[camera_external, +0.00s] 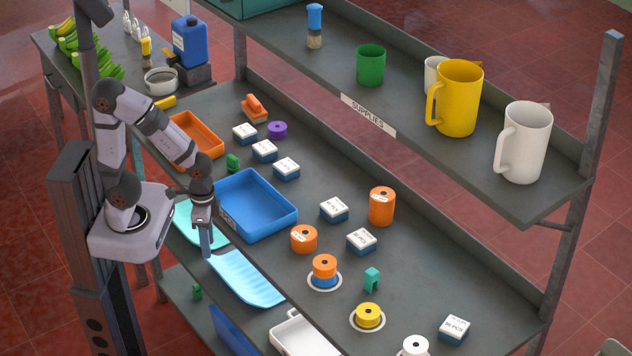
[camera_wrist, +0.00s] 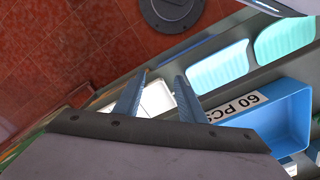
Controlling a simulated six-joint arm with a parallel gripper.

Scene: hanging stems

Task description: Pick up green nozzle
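No part is clearly recognisable as a green nozzle. A small green piece (camera_external: 233,161) lies on the bench between the orange tray and the blue tray in the external view. A teal-green bracket-like piece (camera_external: 371,278) stands on the bench further right. Another small green piece (camera_external: 197,291) is on the lower level, below the bench's front edge. My gripper (camera_external: 207,246) points down near the front edge, beside the light-blue curved trays and apart from all the green pieces. In the wrist view my gripper (camera_wrist: 158,88) shows two separated fingers with nothing between them.
A blue bin (camera_external: 262,232), an orange tray (camera_external: 211,137) and a light-blue tray (camera_external: 246,277) sit close to my gripper. Several labelled boxes and orange spools stand on the bench. An upper shelf with mugs (camera_external: 458,97) overhangs the back.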

